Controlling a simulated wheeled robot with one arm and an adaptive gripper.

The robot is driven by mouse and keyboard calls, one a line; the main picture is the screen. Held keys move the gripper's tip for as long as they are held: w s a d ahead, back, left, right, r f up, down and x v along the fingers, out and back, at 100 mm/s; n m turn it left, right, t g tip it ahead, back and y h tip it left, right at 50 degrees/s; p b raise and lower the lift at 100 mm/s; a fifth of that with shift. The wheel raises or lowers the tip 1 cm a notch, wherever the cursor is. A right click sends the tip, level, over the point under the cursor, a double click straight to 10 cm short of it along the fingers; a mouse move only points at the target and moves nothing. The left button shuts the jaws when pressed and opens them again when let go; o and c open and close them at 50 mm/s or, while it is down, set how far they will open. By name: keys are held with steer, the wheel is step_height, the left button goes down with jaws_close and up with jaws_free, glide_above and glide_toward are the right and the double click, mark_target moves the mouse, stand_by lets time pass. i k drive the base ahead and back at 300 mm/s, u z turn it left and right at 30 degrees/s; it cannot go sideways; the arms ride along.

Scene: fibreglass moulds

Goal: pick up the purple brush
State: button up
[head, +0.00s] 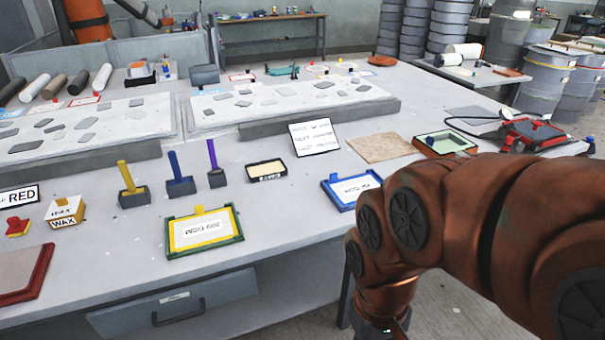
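The purple brush (213,156) stands upright on the bench, its purple handle up and its dark block-shaped base (217,179) on the table. It is the rightmost of three similar brushes, beside a blue brush (176,167) and a yellow brush (127,178). My orange arm comes in from the right and bends down past the front edge of the bench. My gripper is not clearly visible; only the low end of the arm shows at the bottom, well right of and nearer than the purple brush.
A yellow-green framed tray (236,240) lies in front of the brushes. A shallow dark tray (265,179) and a white sign (314,137) stand to their right. A blue framed tray (328,187) lies near my arm. A raised mould slab (262,128) lies behind. A wax box (79,217) stands left.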

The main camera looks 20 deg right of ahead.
mark_target(216, 170)
steer(key=z, duration=1.25)
steer(key=i, duration=0.7)
steer(key=u, duration=3.25)
